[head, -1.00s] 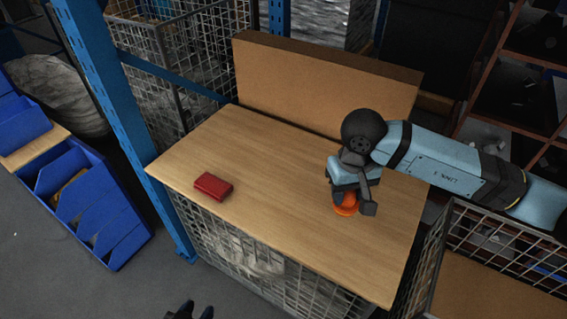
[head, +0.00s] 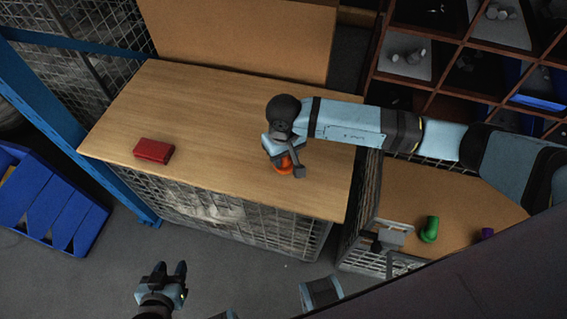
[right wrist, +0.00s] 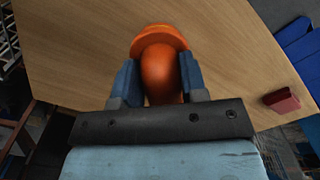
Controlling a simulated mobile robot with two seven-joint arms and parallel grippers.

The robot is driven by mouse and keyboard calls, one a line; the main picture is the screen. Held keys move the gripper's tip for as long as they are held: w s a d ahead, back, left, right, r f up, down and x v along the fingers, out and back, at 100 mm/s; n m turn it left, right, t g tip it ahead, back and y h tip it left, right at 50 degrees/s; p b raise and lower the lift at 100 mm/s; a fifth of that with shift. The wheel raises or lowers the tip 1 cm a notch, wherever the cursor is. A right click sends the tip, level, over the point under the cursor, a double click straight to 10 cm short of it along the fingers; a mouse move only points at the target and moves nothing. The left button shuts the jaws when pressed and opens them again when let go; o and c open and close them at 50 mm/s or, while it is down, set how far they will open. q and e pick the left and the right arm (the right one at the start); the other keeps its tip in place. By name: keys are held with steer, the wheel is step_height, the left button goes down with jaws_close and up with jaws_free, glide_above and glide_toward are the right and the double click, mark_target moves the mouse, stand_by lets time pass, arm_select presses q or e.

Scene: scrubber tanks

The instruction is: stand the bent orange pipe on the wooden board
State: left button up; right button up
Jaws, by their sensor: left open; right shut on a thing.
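The bent orange pipe (head: 285,167) is at the front right part of the wooden board (head: 205,115), mostly hidden under my right gripper in the head view. My right gripper (head: 282,155) is shut on it. In the right wrist view the pipe (right wrist: 161,68) sits between the two blue fingers, its wider orange rim beyond them over the wood (right wrist: 80,45). The pipe's lower end looks at or very near the board; I cannot tell if it touches. My left gripper (head: 171,270) is open and empty, over the floor in front of the board.
A red box (head: 153,151) lies on the board's left part, also in the right wrist view (right wrist: 281,101). A mesh crate at right holds a green bent piece (head: 429,229) and a purple piece (head: 487,233). A blue post (head: 60,130) stands left. The board's middle is clear.

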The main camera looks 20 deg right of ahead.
mark_target(284, 167)
step_height(284, 167, down, 5)
steer(key=shift+f, duration=0.2)
stand_by(0.3)
steer(key=shift+f, duration=0.2)
steer(key=o, duration=1)
steer(key=shift+c, duration=0.2)
